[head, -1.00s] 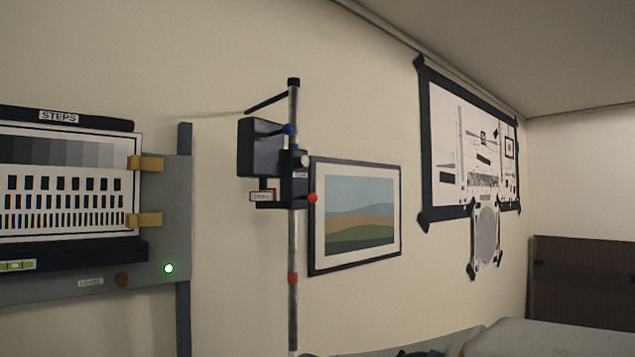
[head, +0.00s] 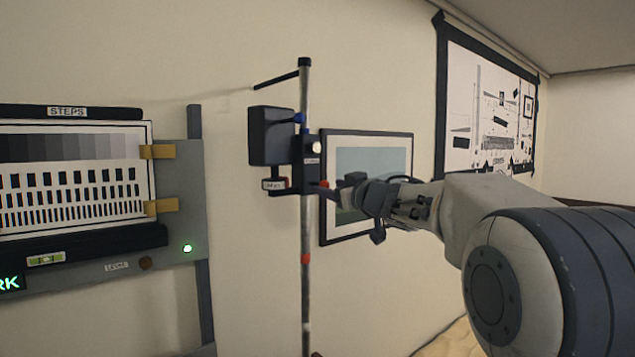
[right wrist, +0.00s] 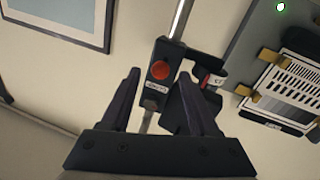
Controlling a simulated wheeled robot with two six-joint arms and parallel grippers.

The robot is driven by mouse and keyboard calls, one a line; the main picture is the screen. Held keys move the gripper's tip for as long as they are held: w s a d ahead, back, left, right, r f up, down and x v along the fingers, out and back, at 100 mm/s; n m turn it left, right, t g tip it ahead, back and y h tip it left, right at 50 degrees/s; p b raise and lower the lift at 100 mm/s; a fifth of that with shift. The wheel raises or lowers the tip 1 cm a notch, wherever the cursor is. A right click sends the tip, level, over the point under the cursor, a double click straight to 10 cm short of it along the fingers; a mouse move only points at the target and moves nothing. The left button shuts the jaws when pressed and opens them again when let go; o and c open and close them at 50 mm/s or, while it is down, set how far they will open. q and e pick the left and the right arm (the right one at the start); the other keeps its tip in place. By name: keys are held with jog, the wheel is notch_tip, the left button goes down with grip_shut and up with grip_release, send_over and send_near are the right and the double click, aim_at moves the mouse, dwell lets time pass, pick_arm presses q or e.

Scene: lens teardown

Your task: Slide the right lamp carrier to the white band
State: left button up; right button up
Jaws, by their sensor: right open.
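The lamp carrier (head: 308,172) is a black block on an upright metal pole (head: 306,225), with a boxy black lamp (head: 268,137) at its left and a blue, a pale and a red knob. In the right wrist view the carrier (right wrist: 172,52) and its red knob (right wrist: 159,71) lie ahead between my fingers. My right gripper (head: 330,191) reaches in from the right at the carrier's lower part; in the right wrist view it (right wrist: 158,76) is open. I cannot tell whether the fingers touch it. My left gripper is out of view.
A red band (head: 306,258) sits lower on the pole. A framed landscape (head: 372,160) hangs behind my right arm. A test chart board (head: 188,225) with a green light stands left. A black-edged chart (head: 442,110) hangs on the right wall.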

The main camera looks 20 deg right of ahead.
aim_at(327, 186)
jog(key=shift+w+a+p, duration=0.2)
jog(key=shift+w, duration=0.8)
jog(key=shift+w+a+p, duration=0.15)
jog(key=shift+w, duration=0.8)
grip_shut()
